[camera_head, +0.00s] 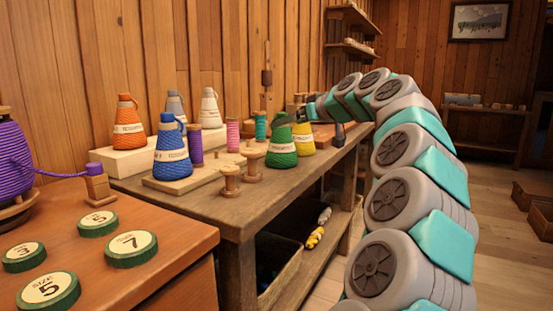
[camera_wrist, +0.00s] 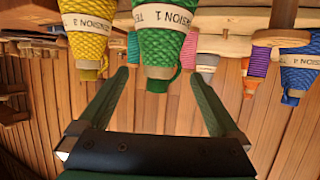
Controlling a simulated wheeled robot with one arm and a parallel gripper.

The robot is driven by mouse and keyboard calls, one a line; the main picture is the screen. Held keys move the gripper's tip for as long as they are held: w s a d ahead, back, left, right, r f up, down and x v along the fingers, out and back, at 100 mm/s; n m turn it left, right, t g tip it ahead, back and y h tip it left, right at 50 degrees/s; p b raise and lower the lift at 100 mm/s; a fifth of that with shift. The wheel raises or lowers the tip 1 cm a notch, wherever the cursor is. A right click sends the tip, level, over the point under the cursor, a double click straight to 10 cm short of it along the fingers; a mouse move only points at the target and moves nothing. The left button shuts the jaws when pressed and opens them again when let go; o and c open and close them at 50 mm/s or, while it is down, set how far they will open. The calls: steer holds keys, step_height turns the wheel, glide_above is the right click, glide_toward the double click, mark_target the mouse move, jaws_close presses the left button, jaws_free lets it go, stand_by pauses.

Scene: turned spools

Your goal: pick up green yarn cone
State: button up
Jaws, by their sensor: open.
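The green yarn cone (camera_head: 281,148) stands upright near the front edge of the wooden workbench, with a pale paper band around it. In the wrist view, where the scene appears upside down, the green cone (camera_wrist: 163,35) is straight ahead, in line with the gap between my fingers. My gripper (camera_wrist: 160,78) is open, with a finger to either side of the cone's narrow top in the picture. Nothing is held. In the head view my gripper is small and partly hidden around the cones, so its exact distance from the green cone cannot be told.
A yellow cone (camera_head: 302,138) stands close to the right of the green one. Bare wooden spools (camera_head: 229,180) and a blue cone (camera_head: 172,152) stand to its left. Orange (camera_head: 129,128) and white (camera_head: 209,108) cones are farther back. Below is a dark bin (camera_head: 280,262).

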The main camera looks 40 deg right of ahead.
steer(key=shift+x, duration=4.1)
steer(key=shift+s+d+f, duration=0.1)
jaws_close()
